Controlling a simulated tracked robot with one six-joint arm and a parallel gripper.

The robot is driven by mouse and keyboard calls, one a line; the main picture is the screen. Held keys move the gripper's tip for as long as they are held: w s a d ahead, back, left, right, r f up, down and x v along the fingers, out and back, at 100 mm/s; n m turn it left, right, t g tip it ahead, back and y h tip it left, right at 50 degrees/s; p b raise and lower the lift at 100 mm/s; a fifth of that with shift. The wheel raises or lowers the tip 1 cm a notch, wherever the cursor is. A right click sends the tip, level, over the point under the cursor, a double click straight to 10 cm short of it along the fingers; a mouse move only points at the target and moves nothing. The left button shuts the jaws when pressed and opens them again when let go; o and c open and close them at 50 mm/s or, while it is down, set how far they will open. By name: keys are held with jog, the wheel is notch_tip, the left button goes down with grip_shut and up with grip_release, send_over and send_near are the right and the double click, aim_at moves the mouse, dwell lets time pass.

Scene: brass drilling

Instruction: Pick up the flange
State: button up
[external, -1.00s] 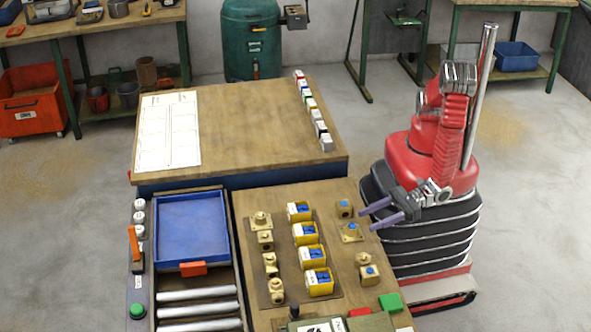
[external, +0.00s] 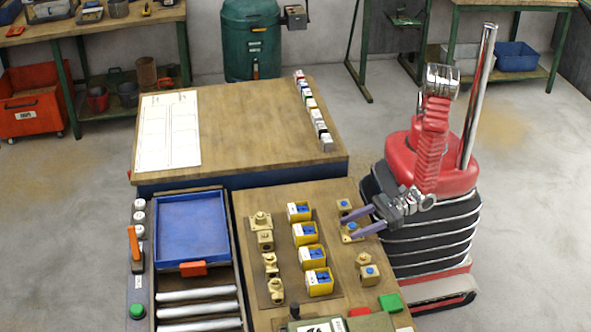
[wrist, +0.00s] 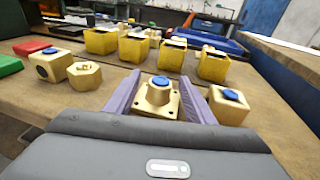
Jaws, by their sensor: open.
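The flange, a brass part with a square drilled base and a round blue-topped boss, stands upright on the wooden bench; it shows in the wrist view (wrist: 157,98) and, partly covered, in the external view (external: 351,227). My gripper (external: 347,228) is open and low over the bench's right edge. In the wrist view, its purple fingers (wrist: 160,84) lie on either side of the flange, which sits between them. Whether either finger touches it I cannot tell.
A blue-topped brass block (wrist: 229,104) stands close beside the right finger. On the left are a brass hex piece (wrist: 84,75) and another blue-topped block (wrist: 50,64). Yellow bins (wrist: 172,54) stand in a row beyond. A blue tray (external: 190,228) lies further left.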

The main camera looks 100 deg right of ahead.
aim_at(340, 239)
jog(key=x, duration=0.5)
jog(key=shift+s, duration=0.1)
jog(key=shift+c, duration=0.2)
grip_shut()
dwell(0.6)
